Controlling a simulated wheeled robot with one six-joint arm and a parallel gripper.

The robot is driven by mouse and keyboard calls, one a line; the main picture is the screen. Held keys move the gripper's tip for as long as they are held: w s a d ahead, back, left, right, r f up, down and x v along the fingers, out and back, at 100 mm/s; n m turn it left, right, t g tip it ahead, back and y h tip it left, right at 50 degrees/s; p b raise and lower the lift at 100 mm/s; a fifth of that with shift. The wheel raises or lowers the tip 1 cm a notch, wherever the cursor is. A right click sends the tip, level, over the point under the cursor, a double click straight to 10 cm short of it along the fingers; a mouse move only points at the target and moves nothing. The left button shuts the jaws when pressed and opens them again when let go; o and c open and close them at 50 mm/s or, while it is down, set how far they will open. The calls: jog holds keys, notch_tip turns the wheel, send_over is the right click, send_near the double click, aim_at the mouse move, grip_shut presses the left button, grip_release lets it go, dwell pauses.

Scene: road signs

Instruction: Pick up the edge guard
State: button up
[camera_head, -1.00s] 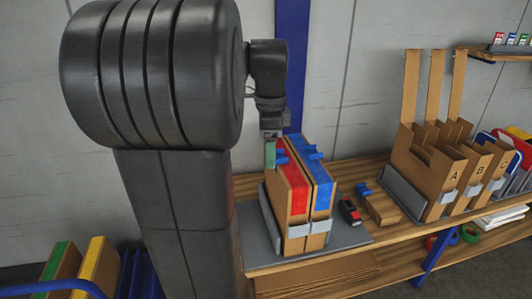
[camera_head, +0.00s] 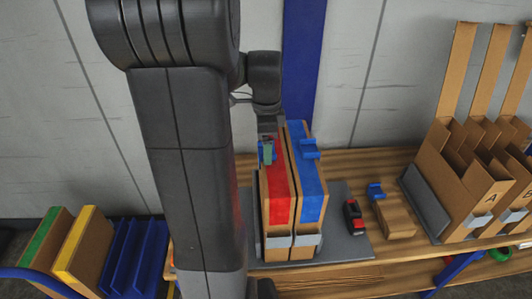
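Small blue clip-like pieces, which look like edge guards, sit on top of two upright cardboard packs. One blue piece (camera_head: 274,152) is on the red-topped pack (camera_head: 278,195), partly hidden by my gripper. Another blue piece (camera_head: 309,149) is on the blue-topped pack (camera_head: 309,190). A third blue piece (camera_head: 376,191) is on a small cardboard block (camera_head: 394,217) to the right. My gripper (camera_head: 267,155) points down at the far end of the red-topped pack, right at the first blue piece. Its greenish fingertip overlaps that piece; I cannot tell whether it touches or grips it.
The packs stand on a grey base (camera_head: 346,246) on a wooden bench (camera_head: 345,165). A black and red tool (camera_head: 354,217) lies right of them. Cardboard holders (camera_head: 465,185) stand farther right. Coloured folders (camera_head: 85,245) are at lower left. A blue post (camera_head: 303,70) rises behind.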

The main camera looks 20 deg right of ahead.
jog(key=shift+f, duration=0.3)
jog(key=c, duration=1.1)
jog(key=shift+r, duration=0.15)
